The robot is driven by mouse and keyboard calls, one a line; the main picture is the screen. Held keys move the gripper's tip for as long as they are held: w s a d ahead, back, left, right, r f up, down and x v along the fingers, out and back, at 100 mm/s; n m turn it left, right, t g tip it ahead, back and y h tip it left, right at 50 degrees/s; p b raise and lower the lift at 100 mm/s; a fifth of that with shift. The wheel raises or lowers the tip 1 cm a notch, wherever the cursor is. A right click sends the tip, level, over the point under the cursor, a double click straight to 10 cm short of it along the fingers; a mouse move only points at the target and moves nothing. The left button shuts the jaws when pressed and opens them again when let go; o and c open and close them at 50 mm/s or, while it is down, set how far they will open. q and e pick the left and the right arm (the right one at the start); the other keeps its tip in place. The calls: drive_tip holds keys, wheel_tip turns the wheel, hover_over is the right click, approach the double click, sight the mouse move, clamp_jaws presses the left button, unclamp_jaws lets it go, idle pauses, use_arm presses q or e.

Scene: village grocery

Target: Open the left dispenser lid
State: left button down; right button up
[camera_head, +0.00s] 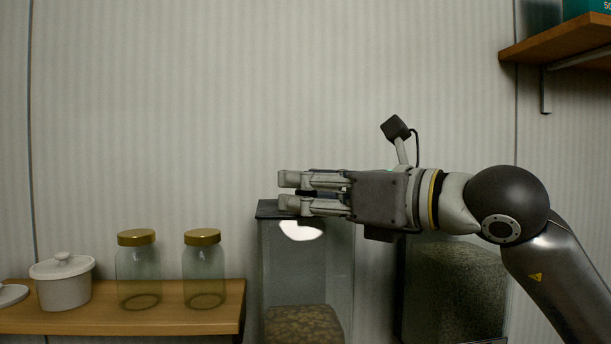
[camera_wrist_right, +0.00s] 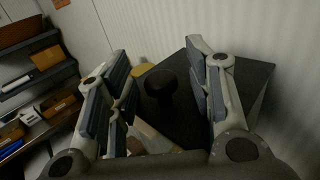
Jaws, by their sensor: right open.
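The left dispenser (camera_head: 340,280) is a tall clear box with brown, lumpy contents low inside and a pale oval patch near its top. Its dark lid (camera_head: 268,209) lies flat on top and also shows in the right wrist view (camera_wrist_right: 245,85). A round black knob (camera_wrist_right: 160,85) stands on the lid, between the spread fingers of my right gripper (camera_wrist_right: 158,66). In the head view my right gripper (camera_head: 288,191) reaches in from the right, level, just above the lid. It is open and empty; I cannot tell whether a finger touches the knob. My left gripper is out of view.
A second dispenser (camera_head: 455,290) with dark grainy contents stands right, below my right arm. A wooden shelf (camera_head: 130,322) at left holds two gold-lidded jars (camera_head: 139,268) and a white lidded pot (camera_head: 63,285). A wall shelf (camera_head: 560,44) juts out at upper right.

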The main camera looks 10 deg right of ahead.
drive_tip(key=shift+w+a, duration=0.3)
clamp_jaws()
idle(0.3)
